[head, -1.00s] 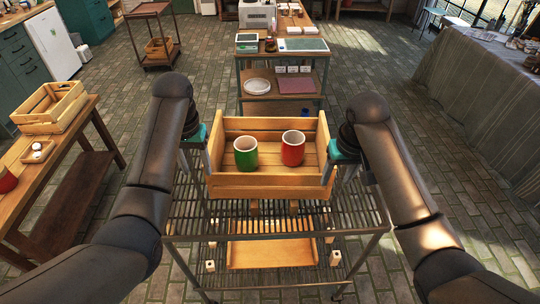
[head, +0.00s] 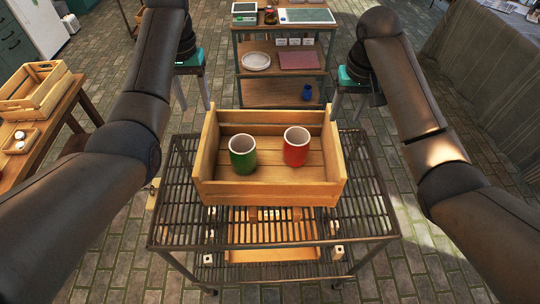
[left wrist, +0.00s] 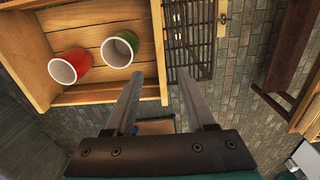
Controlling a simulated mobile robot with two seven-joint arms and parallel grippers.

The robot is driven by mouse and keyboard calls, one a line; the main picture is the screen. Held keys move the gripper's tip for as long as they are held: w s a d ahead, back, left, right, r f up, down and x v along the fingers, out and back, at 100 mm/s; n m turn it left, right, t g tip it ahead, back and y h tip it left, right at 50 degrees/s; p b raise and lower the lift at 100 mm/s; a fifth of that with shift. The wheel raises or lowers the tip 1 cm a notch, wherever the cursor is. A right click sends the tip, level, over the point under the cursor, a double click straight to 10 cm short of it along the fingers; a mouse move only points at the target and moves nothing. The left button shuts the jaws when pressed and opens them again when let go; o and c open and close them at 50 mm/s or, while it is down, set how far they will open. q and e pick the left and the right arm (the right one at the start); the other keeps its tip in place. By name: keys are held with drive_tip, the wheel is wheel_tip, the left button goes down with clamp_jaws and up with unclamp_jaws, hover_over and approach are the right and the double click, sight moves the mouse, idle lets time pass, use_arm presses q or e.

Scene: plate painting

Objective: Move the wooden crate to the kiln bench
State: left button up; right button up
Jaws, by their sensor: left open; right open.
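The wooden crate (head: 270,192) stands level on top of a dark metal grid bench (head: 372,205) in front of me. A green cup (head: 242,155) and a red cup (head: 296,147) stand upright inside it. My left gripper (head: 194,107) is open and empty, beyond the crate's left side and apart from it. My right gripper (head: 349,112) is open and empty, beyond its right side.
A second wooden crate (head: 35,93) sits on a wooden table (head: 50,128) at left. A shelved workbench (head: 282,93) with a plate stands behind the grid bench. A cloth-covered table (head: 470,70) is at far right. Brick floor is free around the bench.

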sight(207, 143)
use_arm(q)
wheel_tip(207, 143, down, 15)
drive_tip(key=shift+w+f, duration=0.1)
use_arm(e)
drive_tip(key=f, duration=0.5)
drive_tip(key=w+f, duration=0.1)
drive_tip(key=f, duration=0.4)
drive_tip(key=w+f, duration=0.1)
drive_tip(key=f, duration=0.4)
drive_tip(key=shift+w, duration=0.2)
use_arm(q)
drive_tip(key=shift+c, duration=0.2)
use_arm(e)
drive_tip(key=shift+c, duration=0.2)
use_arm(q)
clamp_jaws()
use_arm(e)
clamp_jaws()
use_arm(q)
drive_tip(key=shift+w, duration=0.15)
use_arm(e)
drive_tip(key=shift+w+r, duration=0.15)
